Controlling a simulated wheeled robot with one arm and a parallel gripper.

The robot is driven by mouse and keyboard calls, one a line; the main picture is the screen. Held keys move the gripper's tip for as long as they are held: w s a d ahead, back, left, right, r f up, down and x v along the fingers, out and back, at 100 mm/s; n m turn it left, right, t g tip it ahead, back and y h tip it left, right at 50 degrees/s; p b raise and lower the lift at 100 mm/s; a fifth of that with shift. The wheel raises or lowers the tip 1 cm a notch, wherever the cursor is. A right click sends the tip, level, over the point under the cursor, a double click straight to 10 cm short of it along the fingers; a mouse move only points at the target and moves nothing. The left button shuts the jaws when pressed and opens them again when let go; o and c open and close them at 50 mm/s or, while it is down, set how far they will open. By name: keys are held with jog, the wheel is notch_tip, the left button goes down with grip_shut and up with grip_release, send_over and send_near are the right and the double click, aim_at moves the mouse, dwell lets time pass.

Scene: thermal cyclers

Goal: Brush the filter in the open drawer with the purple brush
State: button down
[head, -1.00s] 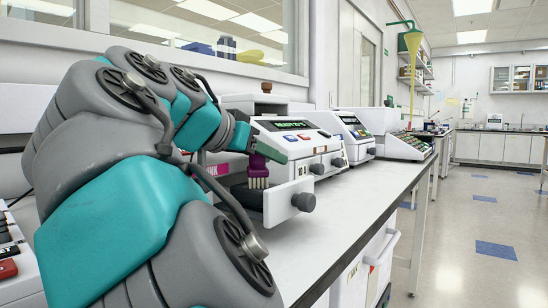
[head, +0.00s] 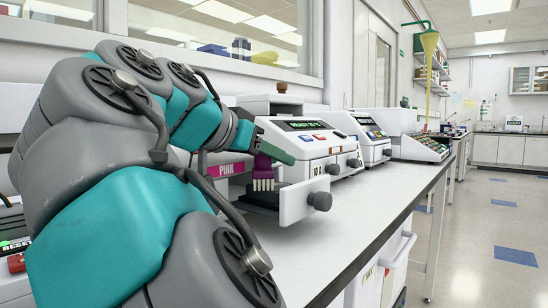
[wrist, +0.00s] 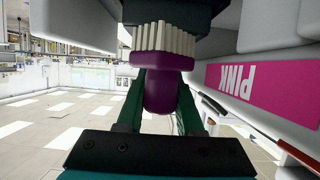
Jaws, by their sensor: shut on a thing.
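My gripper (wrist: 162,105) is shut on the purple brush (wrist: 163,85), with its handle between the two fingers in the wrist view. The brush (head: 265,168) also shows in the head view, its pale bristles pointing down just above the open drawer. The drawer (head: 300,200) sticks out from the nearest thermal cycler (head: 310,148) and has a white front with a dark round knob. A dark part above the bristles in the wrist view (wrist: 165,12) may be the drawer or filter; the filter is not clearly visible. I cannot tell whether the bristles touch it.
A pink label reading "PINK" (head: 226,169) is on a machine left of the brush. More thermal cyclers (head: 362,130) stand along the bench to the right. The white bench top (head: 355,205) in front of the drawer is clear.

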jog(key=w+d, duration=0.1)
jog(key=w, duration=0.1)
jog(key=w+d, duration=0.2)
jog(key=shift+w+d, duration=0.15)
jog(key=shift+d, duration=0.05)
dwell(0.4)
jog(key=shift+r+p, duration=2.5)
jog(key=shift+r, duration=0.45)
jog(key=shift+r, duration=0.15)
jog(key=shift+r+p, duration=0.85)
jog(key=shift+r, duration=0.5)
